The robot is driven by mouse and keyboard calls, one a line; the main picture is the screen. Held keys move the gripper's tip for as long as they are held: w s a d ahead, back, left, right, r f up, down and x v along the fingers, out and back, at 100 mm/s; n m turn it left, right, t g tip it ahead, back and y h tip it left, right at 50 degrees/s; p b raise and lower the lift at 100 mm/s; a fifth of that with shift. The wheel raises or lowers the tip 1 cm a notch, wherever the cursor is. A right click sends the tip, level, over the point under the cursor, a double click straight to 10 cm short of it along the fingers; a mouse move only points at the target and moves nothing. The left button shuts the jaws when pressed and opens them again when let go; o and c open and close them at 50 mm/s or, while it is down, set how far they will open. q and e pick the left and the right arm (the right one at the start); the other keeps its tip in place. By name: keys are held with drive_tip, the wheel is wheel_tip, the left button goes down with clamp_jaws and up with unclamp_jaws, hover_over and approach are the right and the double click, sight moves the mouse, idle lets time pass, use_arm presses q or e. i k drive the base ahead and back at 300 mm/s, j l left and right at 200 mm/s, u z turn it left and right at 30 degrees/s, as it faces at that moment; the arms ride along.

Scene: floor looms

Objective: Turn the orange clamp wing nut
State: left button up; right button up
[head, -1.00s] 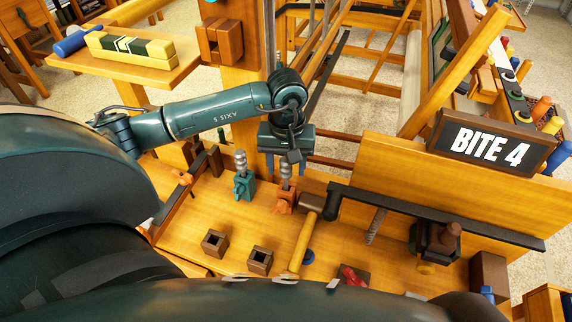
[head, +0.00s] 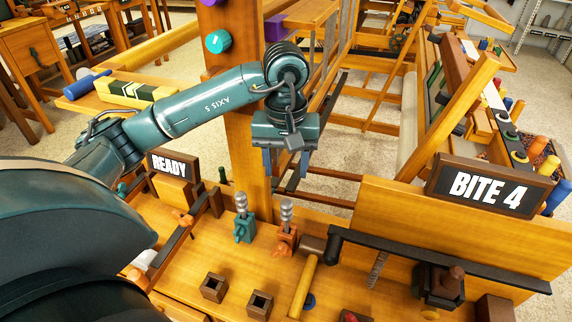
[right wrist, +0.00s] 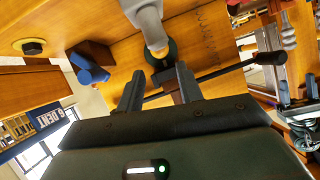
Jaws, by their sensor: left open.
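The orange clamp (head: 286,242) stands on the wooden bench in the head view, with a grey ribbed piece on top. Its wing nut cannot be told apart clearly at this size. A similar teal clamp (head: 244,230) stands just to its left. My left gripper (head: 286,168) is open and empty, fingers pointing down, above the orange clamp and apart from it. My right gripper (right wrist: 160,88) shows only in the right wrist view.
Two square wooden sockets (head: 213,287) sit in front. A "BITE 4" sign (head: 490,188) and a "READY" sign (head: 172,164) stand around the bench. A wooden post (head: 250,160) rises behind.

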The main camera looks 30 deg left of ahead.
sight(281, 248)
drive_tip(key=k+l, duration=0.8)
drive_tip(key=k, duration=0.05)
